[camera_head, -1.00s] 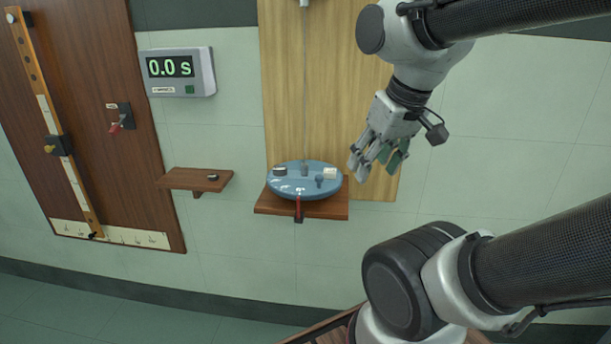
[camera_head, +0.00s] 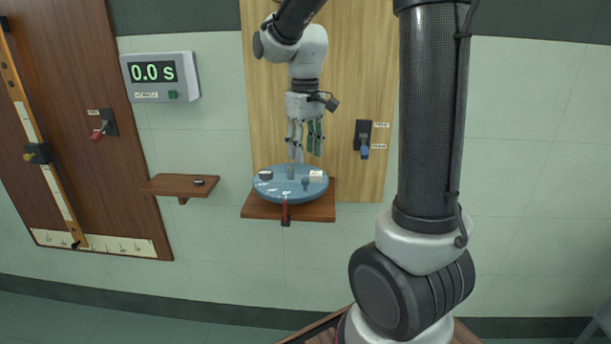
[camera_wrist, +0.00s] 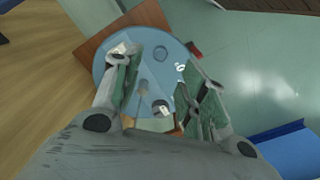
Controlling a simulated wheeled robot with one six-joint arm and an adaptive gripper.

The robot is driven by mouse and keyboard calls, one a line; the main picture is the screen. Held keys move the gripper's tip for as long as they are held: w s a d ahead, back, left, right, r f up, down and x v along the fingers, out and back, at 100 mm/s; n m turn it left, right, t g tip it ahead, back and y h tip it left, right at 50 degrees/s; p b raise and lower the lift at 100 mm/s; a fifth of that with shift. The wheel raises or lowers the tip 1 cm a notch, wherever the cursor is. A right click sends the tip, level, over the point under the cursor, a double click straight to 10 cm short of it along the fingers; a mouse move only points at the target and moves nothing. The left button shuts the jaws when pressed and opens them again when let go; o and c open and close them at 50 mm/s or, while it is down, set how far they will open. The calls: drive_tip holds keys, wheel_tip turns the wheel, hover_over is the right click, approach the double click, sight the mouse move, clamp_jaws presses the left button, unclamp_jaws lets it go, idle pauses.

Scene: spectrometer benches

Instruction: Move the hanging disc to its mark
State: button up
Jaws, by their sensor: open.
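The hanging disc (camera_head: 317,188) is a blue round plate low in front of a pale wood panel, just above a brown wall shelf (camera_head: 322,212). It carries a dark round piece (camera_head: 266,175), a grey peg (camera_head: 290,172), a small blue knob (camera_head: 305,183), a white block (camera_head: 316,174) and white markings. A red piece (camera_head: 285,211) stands at the shelf's front edge. My gripper (camera_head: 305,150) points down above the disc, open and empty. In the wrist view the disc (camera_wrist: 165,55) lies beneath the parted fingers (camera_wrist: 157,65). I cannot tell whether they touch anything.
A switch with a blue lever (camera_head: 364,145) is on the panel to the right. A timer (camera_head: 160,76) reads 0.0 s. A smaller shelf (camera_head: 170,186) holds a dark piece (camera_head: 198,183). A brown board (camera_head: 85,150) with a slanted rail is at left.

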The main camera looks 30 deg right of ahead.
sight(305, 178)
wheel_tip(305, 178, down, 8)
drive_tip(key=shift+r, duration=0.15)
drive_tip(key=shift+c, duration=0.3)
clamp_jaws()
